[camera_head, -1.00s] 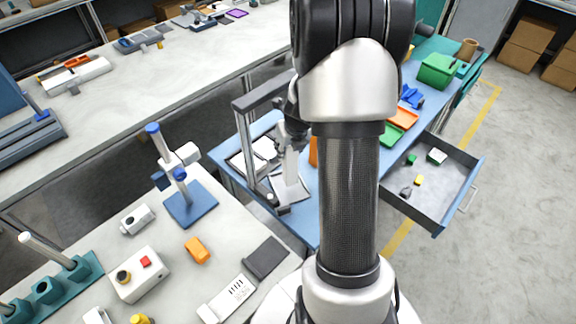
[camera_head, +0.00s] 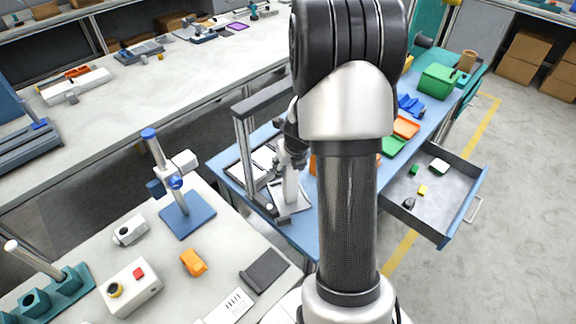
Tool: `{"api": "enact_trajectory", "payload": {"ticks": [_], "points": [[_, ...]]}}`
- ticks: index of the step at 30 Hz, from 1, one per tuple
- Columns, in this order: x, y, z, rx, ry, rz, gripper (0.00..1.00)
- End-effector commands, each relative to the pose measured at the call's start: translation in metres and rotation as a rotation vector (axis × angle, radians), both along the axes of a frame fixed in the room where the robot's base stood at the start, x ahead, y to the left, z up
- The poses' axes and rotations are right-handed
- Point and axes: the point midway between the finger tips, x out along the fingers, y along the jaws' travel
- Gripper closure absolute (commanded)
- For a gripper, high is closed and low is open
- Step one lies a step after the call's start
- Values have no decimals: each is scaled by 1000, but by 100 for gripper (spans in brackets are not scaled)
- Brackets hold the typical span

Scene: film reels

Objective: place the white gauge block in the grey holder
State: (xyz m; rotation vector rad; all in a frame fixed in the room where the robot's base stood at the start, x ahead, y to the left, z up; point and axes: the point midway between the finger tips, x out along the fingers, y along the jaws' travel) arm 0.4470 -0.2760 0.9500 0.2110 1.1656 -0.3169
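A small white block (camera_head: 438,166) lies in the open grey drawer (camera_head: 458,205) at the right, near its back edge. It is probably the white gauge block, but it is too small to be sure. I cannot single out the grey holder. My arm (camera_head: 348,215) runs down the middle of the head view and covers part of the blue bench. My gripper does not show, so I cannot see its fingers or anything in them.
Green (camera_head: 413,170), yellow (camera_head: 422,190) and dark grey (camera_head: 408,204) pieces share the drawer. A grey-framed stand (camera_head: 243,150) is on the blue bench (camera_head: 302,236). The pale table at lower left carries a blue-based stand (camera_head: 188,214) and an orange piece (camera_head: 193,262). Floor right of the drawer is clear.

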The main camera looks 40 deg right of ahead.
Motion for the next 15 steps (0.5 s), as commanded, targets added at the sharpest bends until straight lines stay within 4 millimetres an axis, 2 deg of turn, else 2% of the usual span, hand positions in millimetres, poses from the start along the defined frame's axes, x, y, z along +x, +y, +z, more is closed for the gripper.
{"api": "enact_trajectory", "payload": {"ticks": [3,11,15], "points": [[0,0,0,0,0,0,47],[0,0,1,0,0,0,47],[-2,1,11,0,-1,0,47]]}}
